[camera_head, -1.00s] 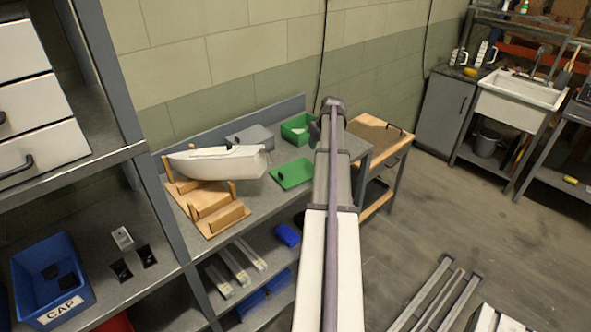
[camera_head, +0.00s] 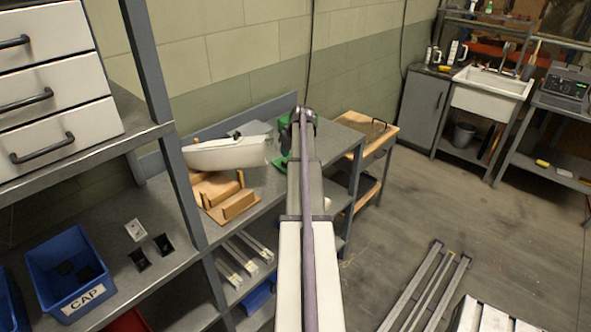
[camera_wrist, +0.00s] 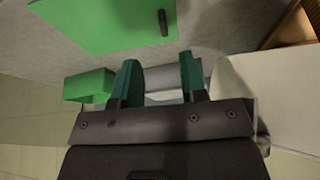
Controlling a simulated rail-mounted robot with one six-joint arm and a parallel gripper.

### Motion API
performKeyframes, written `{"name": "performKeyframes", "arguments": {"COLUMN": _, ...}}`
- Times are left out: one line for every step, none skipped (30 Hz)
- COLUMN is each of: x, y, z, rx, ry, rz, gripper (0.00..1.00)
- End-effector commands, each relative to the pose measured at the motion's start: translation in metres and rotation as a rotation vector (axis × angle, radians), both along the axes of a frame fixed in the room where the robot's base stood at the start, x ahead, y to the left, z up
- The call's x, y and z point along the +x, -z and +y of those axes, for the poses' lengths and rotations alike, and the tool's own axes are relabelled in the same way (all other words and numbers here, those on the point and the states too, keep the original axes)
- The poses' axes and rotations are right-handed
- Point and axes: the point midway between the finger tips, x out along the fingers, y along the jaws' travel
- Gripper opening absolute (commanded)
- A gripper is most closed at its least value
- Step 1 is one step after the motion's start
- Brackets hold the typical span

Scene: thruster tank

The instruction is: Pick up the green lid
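The green lid (camera_wrist: 105,20) lies flat on the grey bench, seen at the top of the wrist view with its dark handle facing up. In the head view my arm covers most of it; a green edge (camera_head: 282,167) shows left of the arm. My gripper (camera_wrist: 158,78) is open, its two green-tipped fingers apart with nothing held between them. The lid is apart from the fingers, beyond their tips in the wrist view. The gripper itself is hidden behind my arm in the head view.
A green box (camera_wrist: 88,86) stands near the lid. A white boat hull (camera_head: 225,153) rests on a wooden stand (camera_head: 222,190) left of the lid. A wooden-topped table (camera_head: 368,128) stands to the right. A blue CAP bin (camera_head: 68,270) sits on the left shelf.

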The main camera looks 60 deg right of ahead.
Motion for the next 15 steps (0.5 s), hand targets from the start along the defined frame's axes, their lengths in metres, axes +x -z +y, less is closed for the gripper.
{"name": "performKeyframes", "arguments": {"x": 0.005, "y": 0.021, "z": -0.001, "rx": 0.0, "ry": -0.001, "rz": 0.0, "gripper": 0.39}}
{"name": "performKeyframes", "arguments": {"x": 0.006, "y": 0.025, "z": -0.002, "rx": 0.0, "ry": -0.001, "rz": 0.0, "gripper": 0.39}}
{"name": "performKeyframes", "arguments": {"x": 0.008, "y": 0.027, "z": -0.002, "rx": 0.0, "ry": -0.001, "rz": 0.0, "gripper": 0.39}}
{"name": "performKeyframes", "arguments": {"x": 0.009, "y": 0.027, "z": -0.002, "rx": 0.0, "ry": 0.0, "rz": 0.0, "gripper": 0.39}}
{"name": "performKeyframes", "arguments": {"x": 0.009, "y": 0.025, "z": -0.002, "rx": 0.0, "ry": 0.0, "rz": 0.0, "gripper": 0.39}}
{"name": "performKeyframes", "arguments": {"x": 0.009, "y": 0.024, "z": -0.002, "rx": 0.0, "ry": 0.0, "rz": 0.0, "gripper": 0.39}}
{"name": "performKeyframes", "arguments": {"x": 0.009, "y": 0.024, "z": -0.002, "rx": 0.0, "ry": 0.0, "rz": 0.0, "gripper": 0.39}}
{"name": "performKeyframes", "arguments": {"x": 0.009, "y": 0.027, "z": -0.002, "rx": 0.0, "ry": 0.0, "rz": 0.0, "gripper": 0.39}}
{"name": "performKeyframes", "arguments": {"x": 0.011, "y": 0.032, "z": -0.002, "rx": 0.0, "ry": 0.0, "rz": 0.0, "gripper": 0.39}}
{"name": "performKeyframes", "arguments": {"x": 0.012, "y": 0.038, "z": -0.002, "rx": 0.0, "ry": -0.001, "rz": 0.0, "gripper": 0.39}}
{"name": "performKeyframes", "arguments": {"x": 0.013, "y": 0.044, "z": -0.002, "rx": 0.0, "ry": -0.001, "rz": 0.0, "gripper": 0.39}}
{"name": "performKeyframes", "arguments": {"x": 0.016, "y": 0.053, "z": -0.003, "rx": 0.0, "ry": -0.001, "rz": 0.0, "gripper": 0.39}}
{"name": "performKeyframes", "arguments": {"x": 0.018, "y": 0.06, "z": -0.003, "rx": 0.0, "ry": -0.001, "rz": 0.0, "gripper": 0.39}}
{"name": "performKeyframes", "arguments": {"x": 0.019, "y": 0.066, "z": -0.003, "rx": 0.0, "ry": -0.001, "rz": 0.0, "gripper": 0.39}}
{"name": "performKeyframes", "arguments": {"x": 0.022, "y": 0.072, "z": -0.004, "rx": 0.0, "ry": -0.001, "rz": 0.0, "gripper": 0.39}}
